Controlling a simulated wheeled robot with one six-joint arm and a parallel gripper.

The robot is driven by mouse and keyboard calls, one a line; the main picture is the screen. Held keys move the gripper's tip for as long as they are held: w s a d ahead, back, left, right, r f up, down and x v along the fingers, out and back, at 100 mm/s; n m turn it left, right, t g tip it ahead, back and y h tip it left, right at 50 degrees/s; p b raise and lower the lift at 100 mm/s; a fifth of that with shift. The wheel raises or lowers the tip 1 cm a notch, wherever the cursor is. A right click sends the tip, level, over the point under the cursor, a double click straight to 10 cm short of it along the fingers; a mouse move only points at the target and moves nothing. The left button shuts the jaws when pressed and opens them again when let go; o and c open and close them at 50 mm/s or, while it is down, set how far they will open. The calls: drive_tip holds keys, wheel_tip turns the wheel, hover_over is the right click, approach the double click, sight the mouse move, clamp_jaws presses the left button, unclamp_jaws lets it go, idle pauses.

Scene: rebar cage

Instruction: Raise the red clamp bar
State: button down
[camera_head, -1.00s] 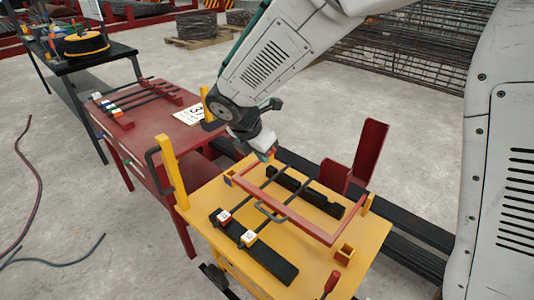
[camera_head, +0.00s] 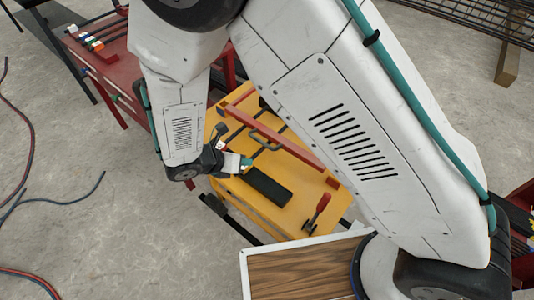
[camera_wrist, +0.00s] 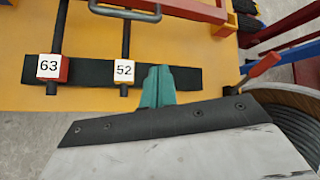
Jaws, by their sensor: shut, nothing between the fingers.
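The red clamp bar (camera_head: 290,142) lies low across the yellow table (camera_head: 300,205), over the dark rods; my arm hides part of it. It also shows at the top edge of the wrist view (camera_wrist: 196,9). My gripper (camera_head: 247,163) is shut and empty, on the near side of the bar, apart from it. In the wrist view its teal fingers (camera_wrist: 158,84) are together over the black support block (camera_wrist: 100,75), right of the rod end tagged 52 (camera_wrist: 124,70). Whether they touch the block I cannot tell. Another rod end is tagged 63 (camera_wrist: 48,68).
A red-handled lever (camera_head: 318,208) stands at the table's near right corner. A dark bent handle (camera_wrist: 125,10) lies close to the bar. A red table (camera_head: 105,70) with coloured blocks stands behind left. Hoses (camera_head: 60,200) lie on the floor at left, where there is free room.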

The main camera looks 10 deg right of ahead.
drive_tip(key=shift+w+d+f+m+t+h, duration=0.25)
drive_tip(key=shift+f+m+t, duration=0.3)
drive_tip(key=shift+t, duration=0.25)
drive_tip(key=shift+w+d+f+m+t+h, duration=0.15)
drive_tip(key=shift+f+m+t+h, duration=0.1)
drive_tip(key=shift+f+m+t, duration=0.4)
drive_tip(key=shift+r, duration=0.25)
drive_tip(key=x, duration=1)
drive_tip(key=shift+r, duration=0.1)
drive_tip(key=shift+r, duration=0.1)
